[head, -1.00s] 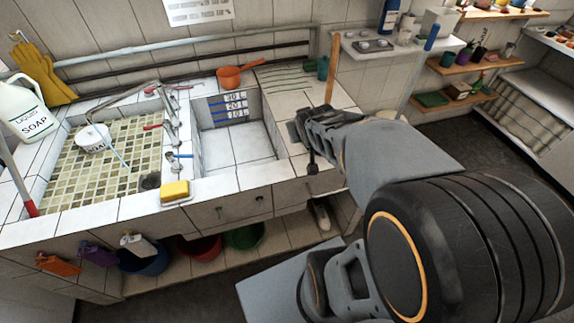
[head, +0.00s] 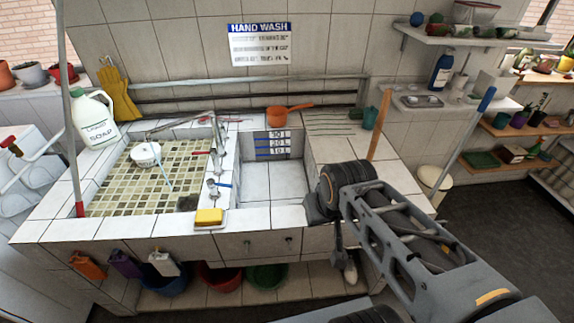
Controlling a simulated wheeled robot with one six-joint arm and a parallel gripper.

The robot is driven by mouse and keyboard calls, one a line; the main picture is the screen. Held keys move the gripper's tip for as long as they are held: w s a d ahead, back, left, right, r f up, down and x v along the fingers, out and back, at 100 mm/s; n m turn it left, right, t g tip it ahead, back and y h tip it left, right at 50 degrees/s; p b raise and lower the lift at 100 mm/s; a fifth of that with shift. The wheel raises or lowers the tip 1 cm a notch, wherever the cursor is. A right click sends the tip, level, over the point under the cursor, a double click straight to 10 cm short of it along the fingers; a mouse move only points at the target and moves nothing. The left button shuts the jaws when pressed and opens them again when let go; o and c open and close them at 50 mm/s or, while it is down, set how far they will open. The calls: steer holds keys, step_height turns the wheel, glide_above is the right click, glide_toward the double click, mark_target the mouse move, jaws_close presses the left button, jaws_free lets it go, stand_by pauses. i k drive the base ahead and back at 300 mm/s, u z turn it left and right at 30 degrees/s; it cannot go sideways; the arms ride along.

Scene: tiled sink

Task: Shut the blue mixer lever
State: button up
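The blue mixer lever (head: 224,185) is a short blue handle on a chrome tap (head: 212,184). It sits on the white tiled ledge between the two basins, behind the yellow sponge, and points right toward the deep basin. My gripper (head: 318,212) is a dark shape over the front right edge of the deep basin, well to the right of the lever and apart from it. The wrist partly hides the gripper, and its fingers are too unclear to tell whether they are open or shut.
A yellow sponge (head: 209,217) lies on the front ledge near the tap. Red levers (head: 201,152) stand farther back. The deep basin (head: 270,183) is empty. A soap jug (head: 93,118) stands at left, an orange pan (head: 289,113) behind, a wooden handle (head: 379,125) at right.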

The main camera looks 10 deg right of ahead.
mark_target(210, 183)
steer(key=u, duration=2.75)
steer(key=i, duration=0.95)
steer(key=z, duration=2.6)
steer(key=i, duration=0.5)
steer(key=z, duration=0.05)
